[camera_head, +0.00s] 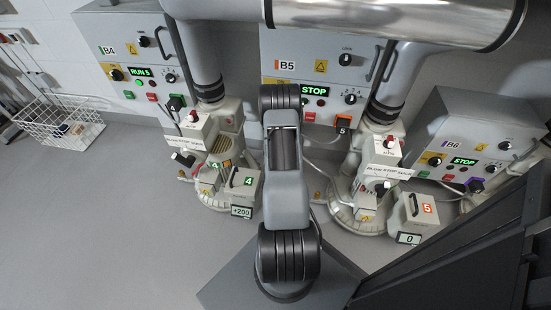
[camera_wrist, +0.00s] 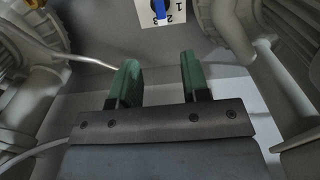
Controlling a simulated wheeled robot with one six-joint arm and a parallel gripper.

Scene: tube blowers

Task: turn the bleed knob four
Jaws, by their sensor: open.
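In the head view, blower four (camera_head: 222,150) stands left of my arm. On it are a red-topped knob (camera_head: 194,117) and a dark-ended knob (camera_head: 187,159) by a tilted white label. The lettering is too small to tell which is the bleed knob. A box marked 4 (camera_head: 243,181) sits at its front, with a display (camera_head: 242,211) reading +200. My gripper (camera_wrist: 157,80) shows in the wrist view with its two green jaws apart and nothing between them. A blue dial knob (camera_wrist: 159,8) on a white plate numbered 1, 2, 3 lies beyond the jaws, not touched.
Panel B4 (camera_head: 122,48) shows a lit RUN display; B5 (camera_head: 285,45) and B6 (camera_head: 480,130) show STOP. Blower five (camera_head: 363,180) stands right of my arm, its display (camera_head: 408,238) reading 0. A wire basket (camera_head: 60,122) hangs at the left. The left floor is clear.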

